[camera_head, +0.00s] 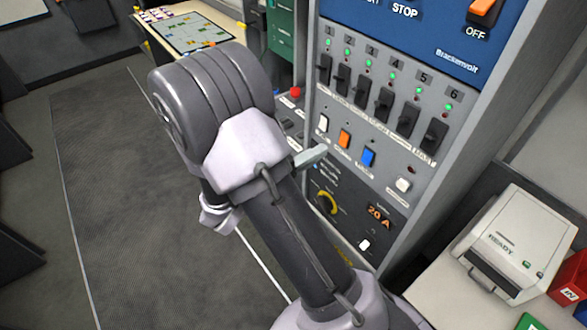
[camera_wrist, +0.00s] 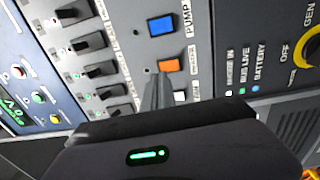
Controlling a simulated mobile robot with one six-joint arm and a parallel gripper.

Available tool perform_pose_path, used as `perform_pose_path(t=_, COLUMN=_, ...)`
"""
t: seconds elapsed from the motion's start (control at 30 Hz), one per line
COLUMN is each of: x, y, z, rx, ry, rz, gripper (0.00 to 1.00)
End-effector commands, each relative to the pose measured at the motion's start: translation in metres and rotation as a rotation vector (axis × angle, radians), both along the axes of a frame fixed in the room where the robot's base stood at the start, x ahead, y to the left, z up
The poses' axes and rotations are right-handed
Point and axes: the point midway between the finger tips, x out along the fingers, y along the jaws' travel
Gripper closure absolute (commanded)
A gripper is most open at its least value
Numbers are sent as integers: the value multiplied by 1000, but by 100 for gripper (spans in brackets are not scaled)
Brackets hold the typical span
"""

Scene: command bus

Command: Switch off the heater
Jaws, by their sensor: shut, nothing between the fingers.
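A row of three rocker switches sits on the grey panel: white (camera_head: 323,123), orange (camera_head: 345,138) and blue (camera_head: 368,156). In the wrist view the blue rocker (camera_wrist: 161,26) is labelled PUMP. The orange rocker (camera_wrist: 170,65) and the white rocker (camera_wrist: 180,97) have labels partly hidden or too small to read, so I cannot tell by label which is the heater. My gripper (camera_head: 320,152) is shut and empty, pointing at the panel just below the orange and white rockers. In the wrist view its fingertips (camera_wrist: 163,78) overlap the orange rocker's edge; contact is unclear.
Several black breakers (camera_head: 386,104) stand above the rockers. A separate white switch (camera_head: 403,185) is to the right. A printer (camera_head: 515,240) stands on the right-hand counter.

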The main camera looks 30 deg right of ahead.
Motion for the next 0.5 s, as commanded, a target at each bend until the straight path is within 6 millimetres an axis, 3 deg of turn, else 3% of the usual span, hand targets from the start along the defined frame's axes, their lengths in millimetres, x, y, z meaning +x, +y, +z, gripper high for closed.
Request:
perform_pose_path(t=0.23, x=-3, y=56, z=2, rx=0, ry=0, rz=4, gripper=100)
perform_pose_path(t=0.5, x=-6, y=78, z=1, rx=0, ry=1, rz=0, gripper=100)
